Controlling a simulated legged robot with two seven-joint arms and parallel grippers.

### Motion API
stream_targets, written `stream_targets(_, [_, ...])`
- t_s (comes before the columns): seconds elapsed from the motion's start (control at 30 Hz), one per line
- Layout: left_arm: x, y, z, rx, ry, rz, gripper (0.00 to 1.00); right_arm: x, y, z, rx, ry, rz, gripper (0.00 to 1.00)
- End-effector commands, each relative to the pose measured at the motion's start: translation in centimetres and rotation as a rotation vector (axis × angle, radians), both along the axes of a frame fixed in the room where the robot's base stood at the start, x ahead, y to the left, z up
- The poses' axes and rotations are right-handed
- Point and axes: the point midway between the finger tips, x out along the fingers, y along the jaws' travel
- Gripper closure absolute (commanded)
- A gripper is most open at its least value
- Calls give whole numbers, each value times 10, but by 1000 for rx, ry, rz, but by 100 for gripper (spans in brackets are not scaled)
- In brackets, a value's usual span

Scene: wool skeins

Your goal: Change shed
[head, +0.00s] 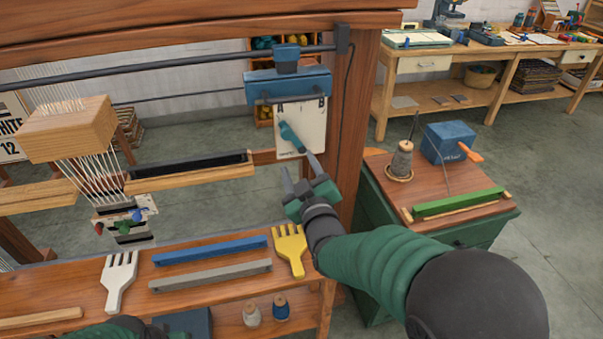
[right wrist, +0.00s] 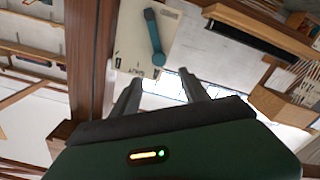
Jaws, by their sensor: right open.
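A teal lever (head: 291,136) is mounted on a pale plate (head: 313,116) below a blue block (head: 287,84) on the loom's right post. The lever slants, its thick end up and left in the head view. The lever (right wrist: 154,36) and plate (right wrist: 131,52) also show in the right wrist view. My right gripper (head: 300,174) is open and empty, just below the plate, fingers pointing up at it. In the wrist view its fingertips (right wrist: 160,79) lie short of the lever, apart from it. White threads (head: 94,178) hang under a wooden block at left.
The loom post (head: 361,115) stands close to my right gripper. A front shelf holds a white comb (head: 119,281), a yellow comb (head: 290,248), and blue and grey bars. A green cabinet (head: 377,222) at right carries a cone, a blue box and a green bar.

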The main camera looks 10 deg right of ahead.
Motion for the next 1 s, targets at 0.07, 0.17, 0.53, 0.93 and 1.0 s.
stream_targets(0.07, [0, 0, 0, 0, 0, 0, 64, -12, 0, 0, 1, 1, 1, 47])
stream_targets(0.17, [0, 0, 0, 0, 0, 0, 64, -21, 0, 0, 1, 0, 0, 47])
stream_targets(0.53, [0, 0, 0, 0, 0, 0, 64, -22, -1, 0, 0, 0, 0, 47])
stream_targets(0.93, [0, 0, 77, 0, 0, 0, 64, -120, -45, -79, 275, 748, -114, 47])
stream_targets(1.0, [0, 0, 93, 0, -1, 0, 64, -171, -57, -97, 341, 963, -195, 47])
